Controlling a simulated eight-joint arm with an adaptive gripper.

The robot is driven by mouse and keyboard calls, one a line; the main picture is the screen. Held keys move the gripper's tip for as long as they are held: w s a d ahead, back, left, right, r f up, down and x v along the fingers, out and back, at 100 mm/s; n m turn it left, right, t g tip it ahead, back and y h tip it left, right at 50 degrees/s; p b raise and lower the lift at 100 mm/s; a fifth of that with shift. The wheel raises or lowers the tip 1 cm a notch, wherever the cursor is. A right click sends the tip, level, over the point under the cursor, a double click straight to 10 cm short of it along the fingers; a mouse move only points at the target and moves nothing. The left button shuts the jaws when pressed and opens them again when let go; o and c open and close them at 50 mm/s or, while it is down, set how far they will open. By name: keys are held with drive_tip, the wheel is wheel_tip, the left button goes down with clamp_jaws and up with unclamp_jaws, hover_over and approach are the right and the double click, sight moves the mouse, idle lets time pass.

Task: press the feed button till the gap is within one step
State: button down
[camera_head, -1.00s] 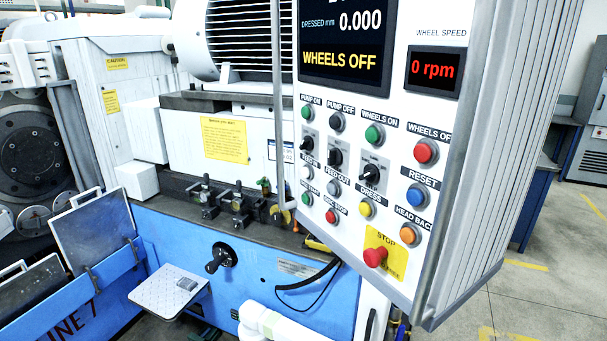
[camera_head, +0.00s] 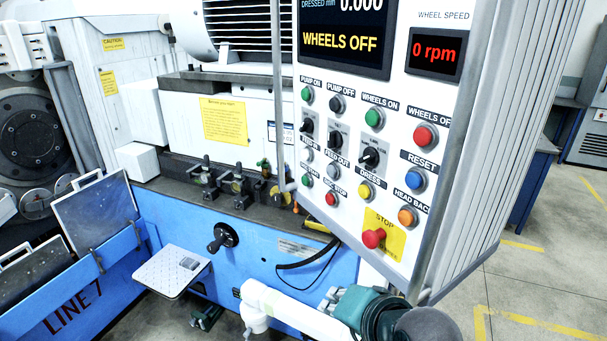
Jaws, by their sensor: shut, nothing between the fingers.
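The control panel (camera_head: 388,80) faces me right of centre. My arm, white with a teal joint, reaches in along the bottom, below the panel. My gripper's fingers are not in view, and no part of the arm visibly touches a button.
A red stop button (camera_head: 373,238) on a yellow plate is low on the panel. A yellow dress button (camera_head: 365,190) and an orange head-back button (camera_head: 406,216) are nearby. A vertical grey pole (camera_head: 277,90) stands left of the panel. The speed display (camera_head: 434,51) reads 0 rpm.

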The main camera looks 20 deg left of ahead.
sight(306, 155)
drive_tip(key=w+a+r+m+t+y+p, duration=0.1)
drive_tip(key=w+a+r+m+t+p, duration=0.2)
drive_tip(key=a+r, duration=0.6)
drive_tip(key=w+a+r+m+t+y+p, duration=0.1)
drive_tip(key=w+a+r+m+t+y, duration=0.2)
drive_tip(key=a+r+m, duration=0.6)
drive_tip(key=w+a+r+m+t+p, duration=0.1)
drive_tip(key=w+a+r+t+p, duration=0.15)
drive_tip(key=w+a+r, duration=0.6)
drive_tip(key=shift+s+d+f+m+t+h+p, duration=0.25)
drive_tip(key=shift+s+f+m+h, duration=0.25)
drive_tip(key=shift+m+h, duration=0.9)
drive_tip(key=shift+s+d+f+m+t+h+p, duration=0.25)
drive_tip(key=shift+f+m+h, duration=0.35)
drive_tip(key=shift+m+h, duration=0.85)
drive_tip(key=shift+s+d+f+m+t+h+p, duration=0.25)
drive_tip(key=shift+s+f+m+h, duration=0.5)
drive_tip(key=shift+m, duration=1.1)
drive_tip(key=shift+w+d+r, duration=0.1)
drive_tip(key=shift+w+r, duration=0.15)
drive_tip(key=shift+w, duration=0.2)
drive_tip(key=w+d, duration=0.4)
drive_tip(key=w, duration=0.3)
drive_tip(key=shift+d, duration=0.3)
drive_tip(key=shift+w+d, duration=0.1)
drive_tip(key=shift+w, duration=0.1)
